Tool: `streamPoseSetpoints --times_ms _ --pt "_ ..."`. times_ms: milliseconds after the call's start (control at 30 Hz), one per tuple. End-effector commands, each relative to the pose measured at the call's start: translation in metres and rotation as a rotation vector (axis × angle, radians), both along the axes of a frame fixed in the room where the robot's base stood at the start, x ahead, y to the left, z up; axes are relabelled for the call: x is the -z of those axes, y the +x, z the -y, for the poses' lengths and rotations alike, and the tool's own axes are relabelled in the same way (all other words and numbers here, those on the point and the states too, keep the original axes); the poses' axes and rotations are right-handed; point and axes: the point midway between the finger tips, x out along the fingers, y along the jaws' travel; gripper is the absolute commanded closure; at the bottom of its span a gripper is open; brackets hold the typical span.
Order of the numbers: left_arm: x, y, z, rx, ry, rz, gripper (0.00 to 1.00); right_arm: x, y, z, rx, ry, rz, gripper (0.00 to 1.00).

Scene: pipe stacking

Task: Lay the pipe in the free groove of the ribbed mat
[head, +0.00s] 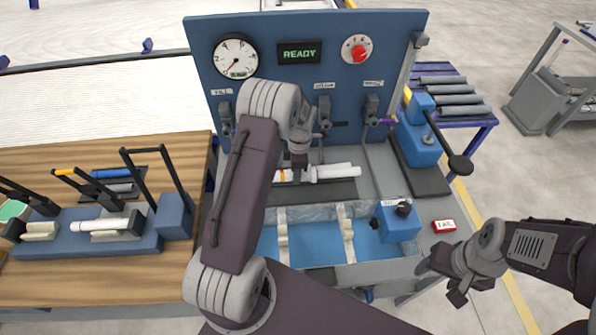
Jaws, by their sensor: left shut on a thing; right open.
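My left gripper (298,168) is shut on a white pipe (340,174) with an orange band near its left end. The pipe lies roughly level, just above or on a dark mat (325,190) in front of the blue panel; I cannot tell whether it touches. Another white pipe shows partly just behind it. The mat's ribs and grooves are too small to make out, and my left arm hides its left part. My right gripper (440,283) is open and empty at the lower right, away from the mat.
The blue panel (300,100) with gauge and valves stands right behind the mat. In front is a blue-lined tray (300,258) with a blue block (398,222). A blue lever unit (418,135) stands at right. The wooden table (60,285) at left holds a clamp fixture (90,240).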

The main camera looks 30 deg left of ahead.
Motion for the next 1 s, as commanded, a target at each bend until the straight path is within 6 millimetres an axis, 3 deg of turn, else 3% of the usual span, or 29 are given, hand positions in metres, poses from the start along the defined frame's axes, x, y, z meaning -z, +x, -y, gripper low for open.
streamPoseSetpoints --times_ms 500,1000 --pt "0.070 0.000 0.000 0.000 0.000 0.000 1.00 0.054 0.000 0.000 0.000 0.000 0.000 0.40" --pt "0.075 0.000 0.000 0.000 0.000 0.000 1.00 0.055 0.000 0.000 0.000 0.000 0.000 0.40"
